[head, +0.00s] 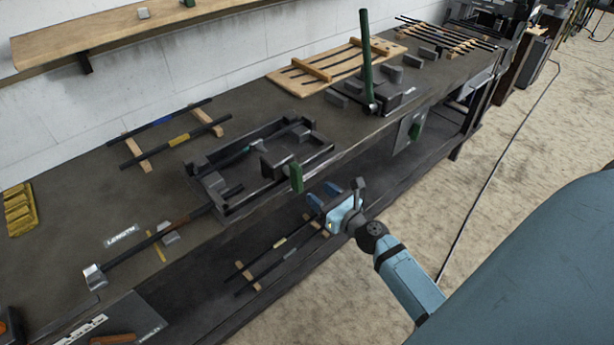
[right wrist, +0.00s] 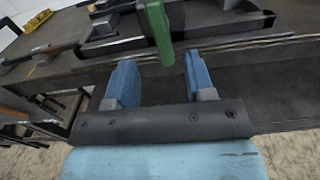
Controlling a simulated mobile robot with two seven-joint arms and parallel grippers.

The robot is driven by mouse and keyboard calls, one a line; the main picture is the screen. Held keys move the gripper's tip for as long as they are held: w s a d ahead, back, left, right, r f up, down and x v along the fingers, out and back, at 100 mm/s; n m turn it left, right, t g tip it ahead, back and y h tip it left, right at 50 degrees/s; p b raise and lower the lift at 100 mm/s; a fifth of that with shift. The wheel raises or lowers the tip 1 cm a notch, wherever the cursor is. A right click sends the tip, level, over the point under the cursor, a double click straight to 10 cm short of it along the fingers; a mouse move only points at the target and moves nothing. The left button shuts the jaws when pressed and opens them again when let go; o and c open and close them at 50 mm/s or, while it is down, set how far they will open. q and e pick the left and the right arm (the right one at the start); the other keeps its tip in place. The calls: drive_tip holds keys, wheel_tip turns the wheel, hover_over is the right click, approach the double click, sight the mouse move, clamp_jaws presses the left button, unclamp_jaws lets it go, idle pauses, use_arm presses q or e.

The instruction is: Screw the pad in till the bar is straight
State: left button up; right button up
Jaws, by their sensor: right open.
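A dark straightening frame (head: 200,168) sits on the bench near its front edge. A dark block (head: 278,164), which may be the pad's screw housing, stands at its front side with a green handle (head: 296,178). A long bar (head: 150,241) with a rusty stretch runs from the lower left into the frame; I cannot tell how bent it is. My right gripper (head: 323,196) is open and empty, just in front of and below the green handle. In the right wrist view the handle (right wrist: 156,30) hangs beyond the gap between the open fingers (right wrist: 159,65). My left gripper is out of view.
Behind the frame, bars (head: 165,141) lie on wooden strips. A tall green lever (head: 366,60) stands farther right on the bench. The floor (head: 490,190) beside the bench is mostly clear.

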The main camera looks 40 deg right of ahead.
drive_tip(key=shift+s+d, duration=0.1)
drive_tip(key=shift+s, duration=1.05)
